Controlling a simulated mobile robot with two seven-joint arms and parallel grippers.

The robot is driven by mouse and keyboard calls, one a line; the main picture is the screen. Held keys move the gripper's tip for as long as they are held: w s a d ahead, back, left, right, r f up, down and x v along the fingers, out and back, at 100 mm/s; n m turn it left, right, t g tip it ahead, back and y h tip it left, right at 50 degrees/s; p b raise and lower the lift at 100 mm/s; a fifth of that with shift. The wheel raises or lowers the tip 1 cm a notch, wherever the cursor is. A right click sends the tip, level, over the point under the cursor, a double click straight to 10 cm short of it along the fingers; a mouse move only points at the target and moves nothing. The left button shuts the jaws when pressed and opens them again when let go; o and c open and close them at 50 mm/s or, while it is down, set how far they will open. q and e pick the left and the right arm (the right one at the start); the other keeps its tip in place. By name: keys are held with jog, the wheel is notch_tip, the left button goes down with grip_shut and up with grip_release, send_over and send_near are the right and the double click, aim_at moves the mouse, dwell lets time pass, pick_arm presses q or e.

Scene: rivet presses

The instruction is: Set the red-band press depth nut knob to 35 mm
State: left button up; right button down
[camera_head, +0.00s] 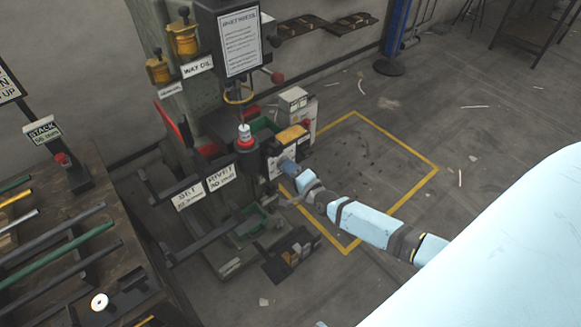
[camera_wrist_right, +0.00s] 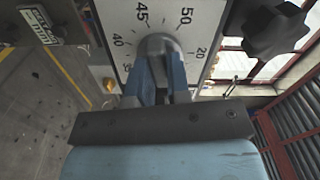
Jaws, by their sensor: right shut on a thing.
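The press (camera_head: 222,125) stands left of centre in the head view, with red parts on it. Its pale dial plate (camera_head: 274,167) faces right. In the right wrist view the dial (camera_wrist_right: 122,18) carries the numbers 40, 45 and 50, and 20 at the right. The grey rounded depth nut knob (camera_wrist_right: 158,42) sits in front of the dial. My right gripper (camera_wrist_right: 160,72) is shut on the knob, one blue finger on each side; it also shows at the dial in the head view (camera_head: 290,168). I cannot read the knob's setting. My left gripper is not in view.
A dark star-shaped handle (camera_wrist_right: 274,28) is close to the right of the dial. SET and RIVET signs (camera_head: 220,178) stand in front of the press. A rack with coloured rods (camera_head: 65,240) is at left. The yellow-outlined floor (camera_head: 375,160) is clear.

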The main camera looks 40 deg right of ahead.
jog(key=n+p, duration=0.4)
jog(key=n, duration=1.7)
jog(key=shift+a, duration=0.1)
jog(key=shift+n, duration=0.4)
jog(key=c, duration=1.1)
grip_release()
